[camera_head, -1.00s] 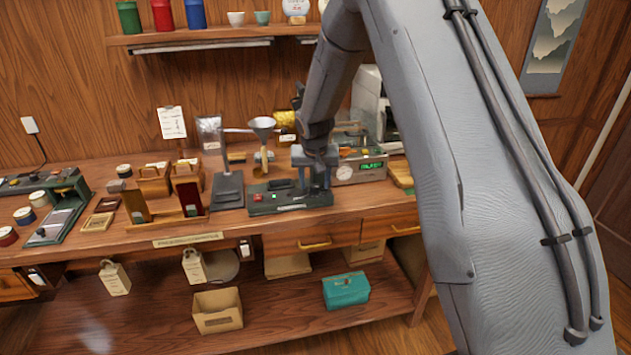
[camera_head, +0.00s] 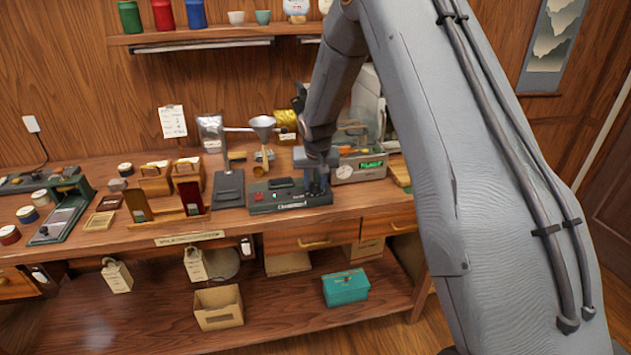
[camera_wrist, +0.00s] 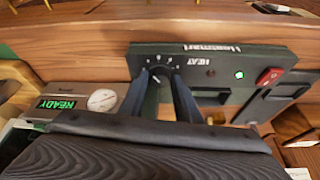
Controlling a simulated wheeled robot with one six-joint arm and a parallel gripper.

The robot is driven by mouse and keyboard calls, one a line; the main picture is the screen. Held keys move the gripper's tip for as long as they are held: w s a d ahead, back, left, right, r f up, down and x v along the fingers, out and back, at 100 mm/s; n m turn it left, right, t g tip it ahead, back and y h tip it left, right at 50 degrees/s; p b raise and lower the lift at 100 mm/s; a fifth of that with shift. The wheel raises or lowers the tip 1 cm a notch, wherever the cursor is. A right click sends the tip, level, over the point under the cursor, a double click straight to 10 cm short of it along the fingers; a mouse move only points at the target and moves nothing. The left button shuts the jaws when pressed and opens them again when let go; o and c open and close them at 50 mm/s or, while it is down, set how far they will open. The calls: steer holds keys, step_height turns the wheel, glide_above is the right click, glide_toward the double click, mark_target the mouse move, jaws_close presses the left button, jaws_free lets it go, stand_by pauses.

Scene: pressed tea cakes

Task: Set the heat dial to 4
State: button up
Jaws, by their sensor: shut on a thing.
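The heat sealer (camera_head: 285,208) is a dark green box with a red switch, on the counter. It shows upside down in the wrist view (camera_wrist: 222,57), with the word HEAT beside a dial (camera_wrist: 157,74) ringed by small white marks. My gripper (camera_wrist: 161,80) is shut on the dial, one finger on each side of it. The fingers cover part of the dial, and I cannot read which number it points at. In the head view my gripper (camera_head: 318,180) is at the sealer's right end and hides the dial.
A grey device with a green READY display (camera_wrist: 62,104) and a round gauge (camera_wrist: 102,100) stands close beside the sealer. A funnel on a stand (camera_head: 262,125) is behind it.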

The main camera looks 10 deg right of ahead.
steer(key=shift+n+p, duration=0.35)
steer(key=shift+n, duration=0.05)
steer(key=o, duration=1)
steer(key=shift+b+v, duration=1.3)
steer(key=shift+v, duration=2.6)
steer(key=shift+d, duration=0.1)
steer(key=s+f+g+b, duration=0.1)
steer(key=s, duration=1)
steer(key=s+f+g+b, duration=0.1)
steer(key=s, duration=1)
steer(key=s+f+n+g+b, duration=0.1)
steer(key=s, duration=1)
steer(key=shift+d+f+y, duration=0.3)
steer(key=shift+f, duration=0.05)
